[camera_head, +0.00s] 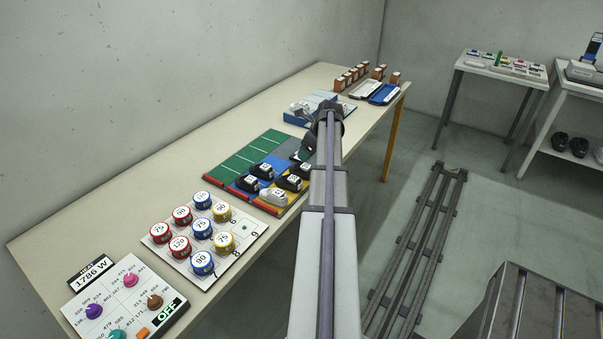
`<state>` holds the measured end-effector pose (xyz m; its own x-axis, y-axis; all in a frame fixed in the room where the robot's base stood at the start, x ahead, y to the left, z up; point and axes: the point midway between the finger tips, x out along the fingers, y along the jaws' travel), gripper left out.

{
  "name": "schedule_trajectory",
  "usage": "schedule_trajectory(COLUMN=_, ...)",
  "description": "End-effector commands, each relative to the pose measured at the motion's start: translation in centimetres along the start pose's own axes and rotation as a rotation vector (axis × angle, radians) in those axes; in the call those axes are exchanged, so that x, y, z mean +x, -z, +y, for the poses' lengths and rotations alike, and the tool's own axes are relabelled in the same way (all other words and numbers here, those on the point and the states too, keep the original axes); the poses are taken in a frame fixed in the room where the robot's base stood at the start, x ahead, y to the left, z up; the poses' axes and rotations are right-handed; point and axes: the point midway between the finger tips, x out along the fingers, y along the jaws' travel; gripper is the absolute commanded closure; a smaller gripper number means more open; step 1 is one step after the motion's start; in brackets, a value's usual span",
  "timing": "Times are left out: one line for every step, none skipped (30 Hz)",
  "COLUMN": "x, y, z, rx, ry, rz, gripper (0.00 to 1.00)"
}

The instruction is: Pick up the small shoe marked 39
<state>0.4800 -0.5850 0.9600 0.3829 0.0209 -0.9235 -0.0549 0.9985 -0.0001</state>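Several small black shoes with white labels stand on a coloured mat (238,160) in the middle of the long table. Among them are one at the back (262,171), one at the left (247,183) and one at the front (289,183). A white shoe (276,197) stands at the mat's front edge. The numbers on the labels are too small to read, so I cannot tell which is 39. My arm reaches over the table and covers the mat's right side. A dark shape beside it, above the mat, may be part of my gripper; its fingers are not clearly visible.
A white board with round numbered tins (202,228) and a panel with knobs (128,300) lie nearer on the table. A blue tray (301,120) with light items, two shallow trays (383,94) and small brown boxes stand farther back. Floor rails (415,250) run at right.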

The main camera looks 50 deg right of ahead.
Motion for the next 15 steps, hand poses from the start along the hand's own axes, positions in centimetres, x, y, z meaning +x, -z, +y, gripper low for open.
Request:
schedule_trajectory(x=1.4, y=0.3, z=-0.1, rx=-0.001, ry=0.000, rz=0.000, gripper=0.22)
schedule_trajectory(x=2.1, y=0.3, z=-0.1, rx=-0.001, ry=0.000, rz=0.000, gripper=0.22)
schedule_trajectory(x=3.0, y=0.4, z=-0.1, rx=-0.001, ry=0.000, rz=0.000, gripper=0.22)
schedule_trajectory(x=3.7, y=0.4, z=-0.1, rx=-0.001, ry=0.000, rz=0.000, gripper=0.22)
schedule_trajectory(x=4.4, y=0.4, z=-0.1, rx=-0.002, ry=0.000, rz=0.000, gripper=0.22)
schedule_trajectory(x=5.1, y=0.4, z=-0.1, rx=-0.002, ry=0.000, rz=0.000, gripper=0.22)
schedule_trajectory(x=5.5, y=0.3, z=-0.1, rx=-0.003, ry=0.000, rz=0.000, gripper=0.22)
schedule_trajectory(x=5.6, y=0.3, z=0.0, rx=-0.003, ry=0.000, rz=0.000, gripper=0.22)
schedule_trajectory(x=5.6, y=0.2, z=0.0, rx=-0.003, ry=0.000, rz=0.000, gripper=0.22)
schedule_trajectory(x=5.5, y=0.1, z=0.0, rx=-0.003, ry=0.000, rz=0.000, gripper=0.22)
schedule_trajectory(x=5.4, y=0.1, z=0.0, rx=-0.003, ry=0.000, rz=0.000, gripper=0.22)
schedule_trajectory(x=5.5, y=0.1, z=0.0, rx=-0.003, ry=0.000, rz=0.000, gripper=0.22)
schedule_trajectory(x=5.8, y=0.1, z=0.0, rx=-0.003, ry=0.000, rz=0.000, gripper=0.22)
schedule_trajectory(x=6.3, y=0.1, z=-0.1, rx=-0.004, ry=0.000, rz=0.000, gripper=0.22)
schedule_trajectory(x=7.0, y=0.2, z=-0.1, rx=-0.004, ry=0.000, rz=0.000, gripper=0.22)
